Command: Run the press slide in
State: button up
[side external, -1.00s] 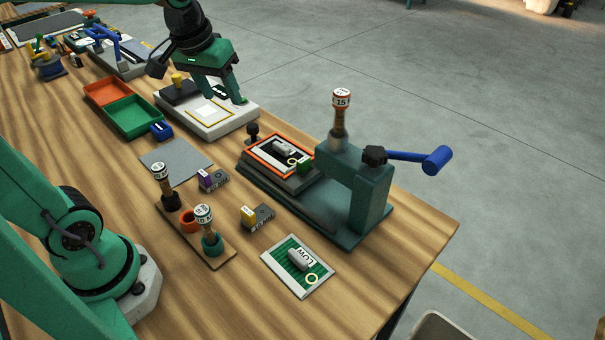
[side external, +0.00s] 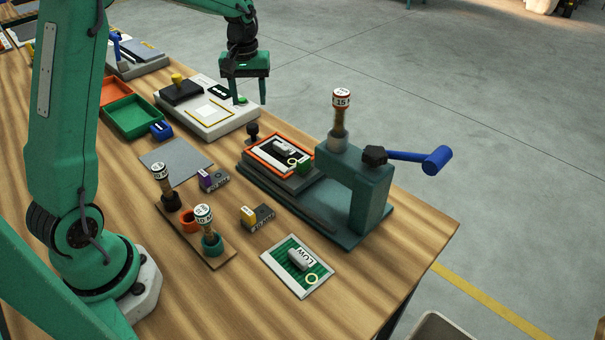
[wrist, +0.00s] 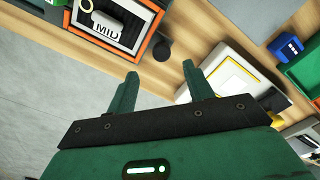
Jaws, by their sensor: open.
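The teal press (side external: 368,195) stands near the table's right edge, with a blue-handled lever and a stamp marked 15 on top. Its slide (side external: 285,178) is pulled out to the left of the press head and carries an orange-rimmed frame (side external: 252,153) with a card. The wrist view shows the card (wrist: 108,31) reads MID. A small black knob (side external: 253,131) stands at the slide's outer end; it also shows in the wrist view (wrist: 162,49). My gripper (side external: 248,101) is open and empty, above and beyond the knob, apart from it. Its two fingers (wrist: 160,75) straddle nothing.
A white pad unit (side external: 225,122) lies left of the slide. Two stamps stand in a wooden rack (side external: 222,253) in front. A green LOW card (side external: 275,262) and small boxes (side external: 262,216) lie near the press. Orange and green trays (side external: 137,118) stand further back.

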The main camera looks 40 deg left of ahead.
aim_at(253, 126)
jog(key=shift+w+a+f, duration=0.25)
jog(key=shift+a+f, duration=0.05)
jog(key=shift+f, duration=0.1)
jog(key=shift+f, duration=0.15)
jog(key=shift+f, duration=3.8)
grip_shut()
jog(key=shift+d, duration=0.15)
